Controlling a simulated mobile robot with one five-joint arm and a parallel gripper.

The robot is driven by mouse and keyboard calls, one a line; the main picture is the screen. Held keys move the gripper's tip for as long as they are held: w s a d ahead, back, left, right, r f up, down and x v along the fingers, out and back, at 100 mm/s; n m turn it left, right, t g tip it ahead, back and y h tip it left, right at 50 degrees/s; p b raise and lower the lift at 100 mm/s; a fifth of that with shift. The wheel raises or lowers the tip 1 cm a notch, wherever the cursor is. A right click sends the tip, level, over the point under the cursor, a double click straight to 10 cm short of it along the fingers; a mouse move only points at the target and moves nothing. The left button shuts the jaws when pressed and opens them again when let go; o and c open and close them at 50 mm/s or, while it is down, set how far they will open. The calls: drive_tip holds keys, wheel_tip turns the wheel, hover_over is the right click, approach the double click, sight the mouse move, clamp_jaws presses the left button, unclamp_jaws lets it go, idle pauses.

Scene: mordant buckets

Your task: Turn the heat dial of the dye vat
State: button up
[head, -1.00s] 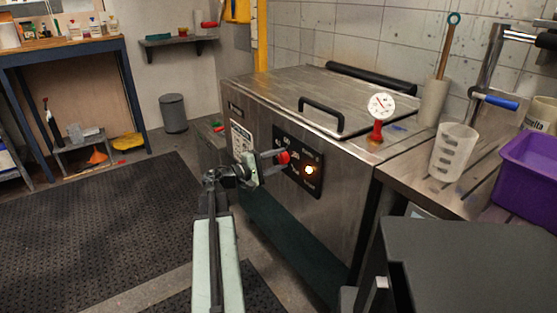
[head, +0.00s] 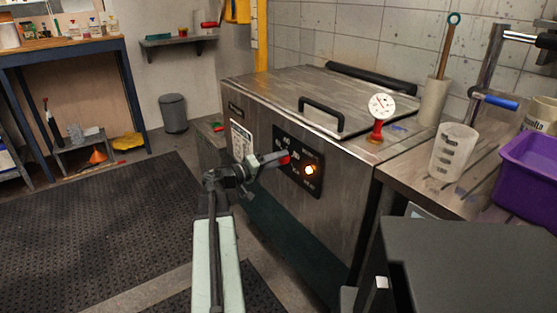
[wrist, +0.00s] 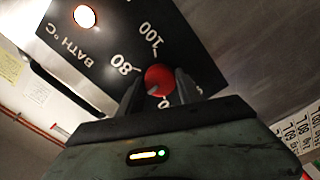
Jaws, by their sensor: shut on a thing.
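The dye vat (head: 345,190) is a large steel box with a lid and handle. On its front is a black control panel (head: 311,175) with a lit orange lamp (head: 309,170). The red heat dial (head: 285,160) sits on this panel and is partly hidden by my gripper (head: 277,159) in the head view. In the wrist view, the red dial (wrist: 160,75) lies between the two dark fingers of my gripper (wrist: 157,84), which is shut on it. A pale mark shows on the dial's lower left. The printed numbers 80 and 100 appear beside it, tilted.
A red-based gauge (head: 381,108) stands on the vat's right top edge. A clear measuring beaker (head: 453,152) and a purple tub (head: 530,170) stand on the counter at right. Dark floor mat (head: 100,230) lies open at left.

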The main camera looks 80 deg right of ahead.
idle(0.4)
drive_tip(key=o, duration=1.4)
drive_tip(key=shift+c, duration=0.2)
drive_tip(key=shift+w+a, duration=0.1)
drive_tip(key=v, duration=0.7)
drive_tip(key=shift+w+a, duration=0.2)
drive_tip(key=shift+w, duration=0.05)
